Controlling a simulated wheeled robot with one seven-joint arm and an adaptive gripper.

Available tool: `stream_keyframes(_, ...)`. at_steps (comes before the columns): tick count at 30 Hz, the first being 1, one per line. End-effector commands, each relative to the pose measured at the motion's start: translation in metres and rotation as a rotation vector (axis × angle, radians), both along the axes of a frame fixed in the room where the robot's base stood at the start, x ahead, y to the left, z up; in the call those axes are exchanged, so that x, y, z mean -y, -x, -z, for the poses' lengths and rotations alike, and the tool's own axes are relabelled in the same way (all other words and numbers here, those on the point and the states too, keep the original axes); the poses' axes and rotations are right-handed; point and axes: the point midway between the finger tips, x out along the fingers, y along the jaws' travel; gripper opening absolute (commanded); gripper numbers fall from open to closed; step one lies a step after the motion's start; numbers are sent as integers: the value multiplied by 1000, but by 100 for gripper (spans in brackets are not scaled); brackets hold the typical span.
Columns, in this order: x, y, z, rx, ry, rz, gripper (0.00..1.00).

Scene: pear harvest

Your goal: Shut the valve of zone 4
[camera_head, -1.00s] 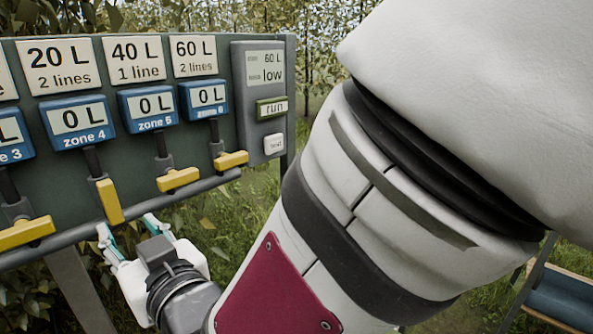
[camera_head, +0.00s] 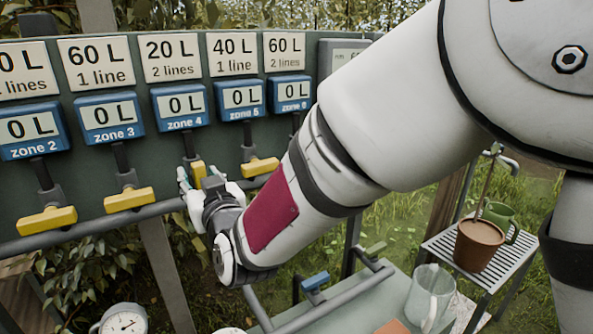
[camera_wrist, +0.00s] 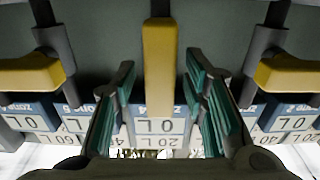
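The zone 4 valve has a yellow handle (camera_head: 198,171), which points down in line with its pipe; the neighbouring handles lie crosswise. Above it, the blue zone 4 meter (camera_head: 181,106) reads 0 L under a "20 L, 2 lines" plate. My gripper (camera_head: 206,184) is at this handle and partly hides it in the head view. In the wrist view the yellow handle (camera_wrist: 159,65) stands between the two open teal-padded fingers of my gripper (camera_wrist: 160,88). Gaps show on both sides, so the fingers do not touch it there.
The zone 3 handle (camera_head: 129,198) and zone 5 handle (camera_head: 259,166) flank my gripper. A grey pipe (camera_head: 88,230) runs below the valves.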

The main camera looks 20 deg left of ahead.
Motion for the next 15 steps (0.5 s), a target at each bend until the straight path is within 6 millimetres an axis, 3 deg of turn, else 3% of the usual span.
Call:
stream_keyframes(9, -2, -1, 0, -1, 1, 0, 38)
stream_keyframes(14, -1, -1, 0, -1, 1, 0, 1)
stream_keyframes(15, -1, -1, 0, -1, 1, 0, 0)
